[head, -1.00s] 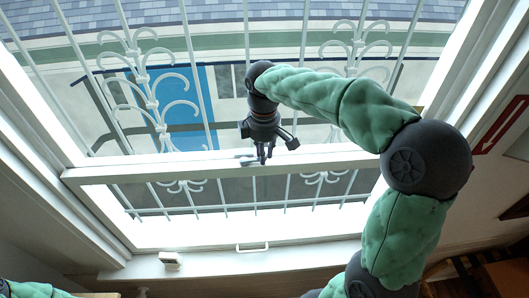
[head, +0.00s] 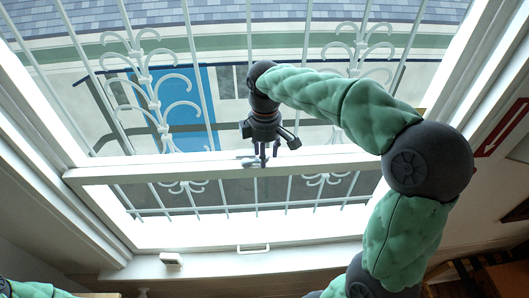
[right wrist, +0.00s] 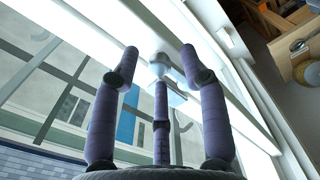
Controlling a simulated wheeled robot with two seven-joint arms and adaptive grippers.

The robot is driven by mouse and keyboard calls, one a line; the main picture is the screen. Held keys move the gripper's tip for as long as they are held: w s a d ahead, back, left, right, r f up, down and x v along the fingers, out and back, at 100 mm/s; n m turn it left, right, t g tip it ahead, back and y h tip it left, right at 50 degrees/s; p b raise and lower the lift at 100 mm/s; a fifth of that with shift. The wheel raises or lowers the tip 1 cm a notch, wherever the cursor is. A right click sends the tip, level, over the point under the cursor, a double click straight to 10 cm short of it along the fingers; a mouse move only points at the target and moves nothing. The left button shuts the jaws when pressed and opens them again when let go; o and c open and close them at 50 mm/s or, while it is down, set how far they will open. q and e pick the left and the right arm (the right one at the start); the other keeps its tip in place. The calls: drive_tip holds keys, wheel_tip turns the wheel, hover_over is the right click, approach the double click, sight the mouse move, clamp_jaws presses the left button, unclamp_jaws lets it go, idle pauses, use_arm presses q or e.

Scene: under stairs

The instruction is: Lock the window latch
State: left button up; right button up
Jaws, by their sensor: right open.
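The window latch (head: 250,161) is a small pale piece on the white rail (head: 130,172) across the middle of the window. My right gripper (head: 266,160) hangs at this rail, its fingertips just right of the visible part of the latch. In the right wrist view the latch (right wrist: 163,68) shows between and beyond the three spread fingers of the right gripper (right wrist: 160,62). They are open and hold nothing. I cannot tell whether a finger touches the latch. Its exact lever position is partly hidden. My left gripper is out of view.
White metal bars with curled ornaments (head: 177,82) stand outside the glass. A pull handle (head: 252,249) sits on the lower frame, and a small white box (head: 171,259) is on the sill. A red arrow sign (head: 500,128) is on the right wall.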

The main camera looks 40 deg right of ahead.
wheel_tip(320, 180, up, 12)
drive_tip(key=shift+f, duration=0.15)
drive_tip(key=shift+w+a, duration=0.1)
idle(0.6)
